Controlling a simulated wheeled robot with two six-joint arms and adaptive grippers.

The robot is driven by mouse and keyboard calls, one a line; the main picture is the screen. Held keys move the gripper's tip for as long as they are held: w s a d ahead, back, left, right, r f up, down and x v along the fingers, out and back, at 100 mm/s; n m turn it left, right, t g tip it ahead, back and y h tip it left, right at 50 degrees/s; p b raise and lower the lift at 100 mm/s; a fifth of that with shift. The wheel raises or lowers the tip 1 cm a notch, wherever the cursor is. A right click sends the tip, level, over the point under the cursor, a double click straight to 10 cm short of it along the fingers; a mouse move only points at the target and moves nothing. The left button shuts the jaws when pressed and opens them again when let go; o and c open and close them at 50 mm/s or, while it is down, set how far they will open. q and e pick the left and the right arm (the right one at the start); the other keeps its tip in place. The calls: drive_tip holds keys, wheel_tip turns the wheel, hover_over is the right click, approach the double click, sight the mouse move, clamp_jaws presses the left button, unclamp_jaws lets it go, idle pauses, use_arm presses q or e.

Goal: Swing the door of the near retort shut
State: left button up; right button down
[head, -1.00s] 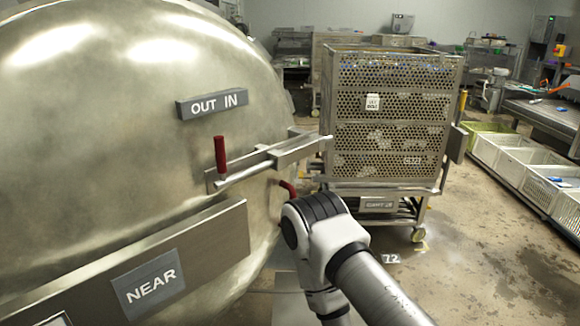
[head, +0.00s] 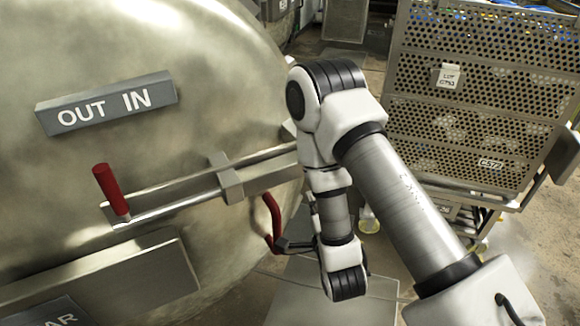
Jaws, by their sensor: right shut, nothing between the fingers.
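The near retort's door (head: 225,75) is a large domed steel shell that fills the left of the head view. It carries an OUT IN sign (head: 105,103), a steel bar with a red upright lever (head: 111,189), and a plate with its lettering partly cut off (head: 50,316). A curved red handle (head: 272,220) stands at the door's right edge. My right gripper (head: 284,245) is shut and empty at the lower end of this handle; whether it touches cannot be told. My right wrist hides part of the door's edge. My left gripper is out of view.
A perforated steel basket (head: 465,95) on a cart stands to the right, behind my right arm. A pale flat plate (head: 340,300) lies low below my right wrist. Wet bare floor (head: 545,265) shows at the lower right.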

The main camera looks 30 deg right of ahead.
drive_tip(key=w+a+x, duration=0.1)
drive_tip(key=a+x, duration=0.1)
drive_tip(key=x, duration=1)
drive_tip(key=shift+a+f, duration=0.2)
drive_tip(key=shift+w, duration=0.1)
drive_tip(key=shift+w, duration=0.1)
